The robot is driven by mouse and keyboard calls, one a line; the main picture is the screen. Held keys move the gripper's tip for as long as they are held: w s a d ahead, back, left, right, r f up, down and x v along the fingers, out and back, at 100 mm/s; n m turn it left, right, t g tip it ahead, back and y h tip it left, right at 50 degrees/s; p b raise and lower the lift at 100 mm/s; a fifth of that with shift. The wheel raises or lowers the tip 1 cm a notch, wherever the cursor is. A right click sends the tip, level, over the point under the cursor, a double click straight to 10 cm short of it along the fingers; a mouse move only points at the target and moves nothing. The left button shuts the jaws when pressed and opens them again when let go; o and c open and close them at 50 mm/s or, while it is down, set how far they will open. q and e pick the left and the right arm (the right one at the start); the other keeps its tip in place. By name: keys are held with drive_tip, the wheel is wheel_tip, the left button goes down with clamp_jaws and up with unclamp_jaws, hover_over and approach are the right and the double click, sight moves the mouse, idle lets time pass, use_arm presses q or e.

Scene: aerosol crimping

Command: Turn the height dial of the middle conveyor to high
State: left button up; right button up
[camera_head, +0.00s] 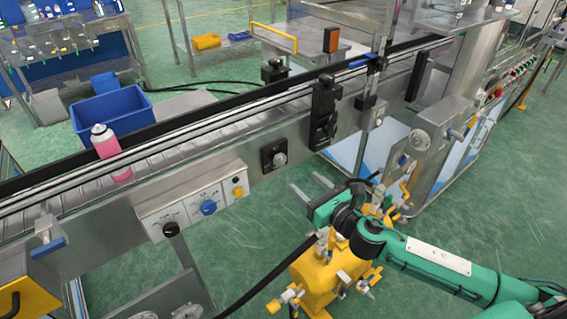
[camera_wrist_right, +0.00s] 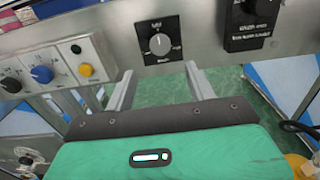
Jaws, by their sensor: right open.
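A height dial (camera_head: 280,158), a silver knob on a black plate, sits on the front side of the middle conveyor (camera_head: 225,157). In the right wrist view the dial (camera_wrist_right: 160,43) is just beyond my fingertips, near the middle; its pointer mark looks roughly upright and its labels are too small to read surely. My right gripper (camera_head: 311,187) is open and empty, fingers spread, below and right of the dial in the head view, apart from it. It also shows in the right wrist view (camera_wrist_right: 159,72). My left gripper is not in view.
A control box (camera_head: 190,205) with black, blue and yellow knobs is left of the dial. A black unit (camera_head: 323,115) is mounted to its right. A pink can (camera_head: 108,148) stands on the conveyor. Yellow equipment (camera_head: 318,280) stands below my right arm.

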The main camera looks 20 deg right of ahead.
sight(281, 162)
drive_tip(key=x, duration=0.9)
drive_tip(key=shift+p, duration=0.4)
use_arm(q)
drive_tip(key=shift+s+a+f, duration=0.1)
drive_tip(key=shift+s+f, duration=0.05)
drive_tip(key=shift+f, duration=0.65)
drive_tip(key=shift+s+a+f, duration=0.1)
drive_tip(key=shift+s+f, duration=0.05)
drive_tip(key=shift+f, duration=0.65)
use_arm(e)
drive_tip(key=shift+w+a, duration=0.15)
drive_tip(key=shift+w, duration=0.35)
drive_tip(key=c, duration=1)
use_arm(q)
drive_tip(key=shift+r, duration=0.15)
use_arm(e)
drive_tip(key=shift+o, duration=0.2)
